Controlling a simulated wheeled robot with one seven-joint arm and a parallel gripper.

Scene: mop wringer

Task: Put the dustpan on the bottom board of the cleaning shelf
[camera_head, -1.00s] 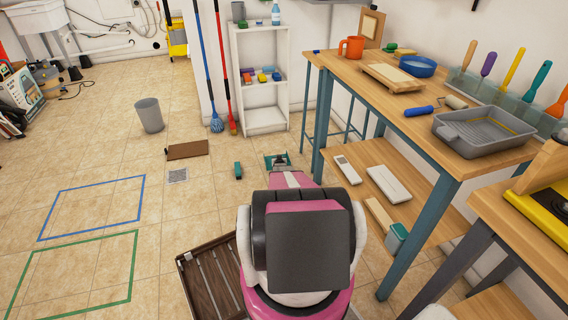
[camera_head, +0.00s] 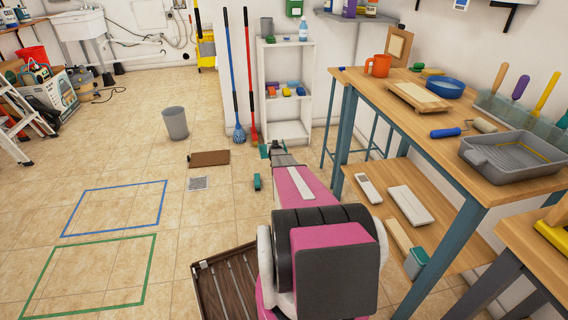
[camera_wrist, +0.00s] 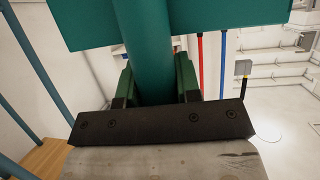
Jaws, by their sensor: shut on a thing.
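The teal dustpan shows in the wrist view with its flat pan (camera_wrist: 90,22) at the top and its round handle (camera_wrist: 145,60) running down between my fingers. My gripper (camera_wrist: 155,85) is shut on that handle. In the head view my gripper (camera_head: 276,149) is at the far end of my outstretched arm, and only a small part of the dustpan (camera_head: 264,151) shows beside it. The white cleaning shelf (camera_head: 309,70) stands against the wall beyond. Its bottom board (camera_head: 290,130) looks empty, and the dustpan appears just in front of it in the picture.
A blue mop (camera_head: 239,132) and a red broom (camera_head: 252,110) lean left of the shelf. A small teal object (camera_head: 257,182) and a brown board (camera_head: 209,158) lie on the floor. A wooden workbench (camera_head: 432,126) stands right of my arm, and a slatted crate (camera_head: 228,285) stands close by.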

